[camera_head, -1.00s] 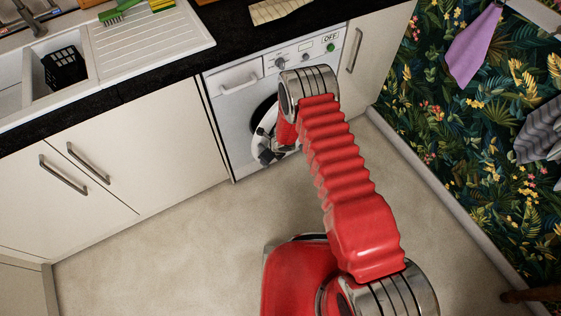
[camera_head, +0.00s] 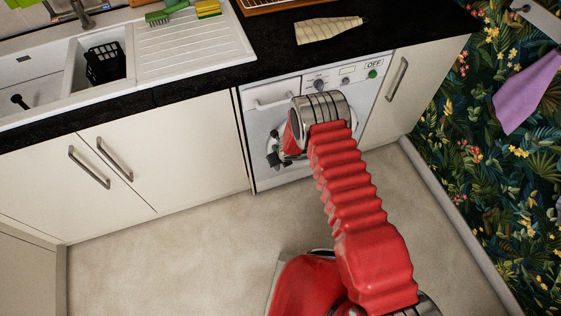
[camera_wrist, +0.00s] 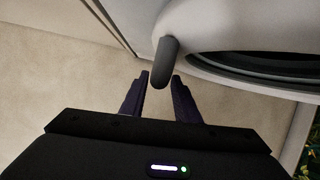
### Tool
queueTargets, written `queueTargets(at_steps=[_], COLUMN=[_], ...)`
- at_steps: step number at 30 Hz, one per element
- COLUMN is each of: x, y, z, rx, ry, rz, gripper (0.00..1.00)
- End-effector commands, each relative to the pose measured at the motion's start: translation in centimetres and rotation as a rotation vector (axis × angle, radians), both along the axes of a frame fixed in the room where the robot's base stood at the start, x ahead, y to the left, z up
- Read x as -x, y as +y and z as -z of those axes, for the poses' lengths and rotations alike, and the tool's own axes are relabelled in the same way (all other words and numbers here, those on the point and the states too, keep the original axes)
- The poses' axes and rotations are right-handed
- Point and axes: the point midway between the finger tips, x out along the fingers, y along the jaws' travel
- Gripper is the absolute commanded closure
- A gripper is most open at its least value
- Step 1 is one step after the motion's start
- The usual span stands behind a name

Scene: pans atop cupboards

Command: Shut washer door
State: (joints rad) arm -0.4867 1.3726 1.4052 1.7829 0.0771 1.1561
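The white washer (camera_head: 262,121) stands under the black worktop, with its drawer, dial and an OFF display along the top. Its round door is mostly hidden by my arm in the head view. In the wrist view, the door's white rim (camera_wrist: 245,32) and dark centre fill the upper right.
Cream cupboards (camera_head: 165,150) flank the washer. The sink (camera_head: 40,85) and a beige cloth (camera_head: 328,31) are above on the worktop (camera_head: 200,86). A leafy-patterned wall (camera_head: 470,140) closes off the right side. The beige floor (camera_head: 170,255) is clear at left.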

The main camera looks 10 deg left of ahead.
Motion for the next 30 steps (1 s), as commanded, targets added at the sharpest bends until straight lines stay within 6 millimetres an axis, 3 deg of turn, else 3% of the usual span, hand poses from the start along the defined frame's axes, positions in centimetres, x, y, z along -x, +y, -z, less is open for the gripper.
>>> queueTargets(at_steps=[17,30], x=[-0.1,1.2], y=[-0.2,-1.2], z=[-1.0,-4.9], rx=[-0.006,-0.006], ry=[-0.002,-0.002], rz=[0.003,0.002], gripper=[0.64,0.64])
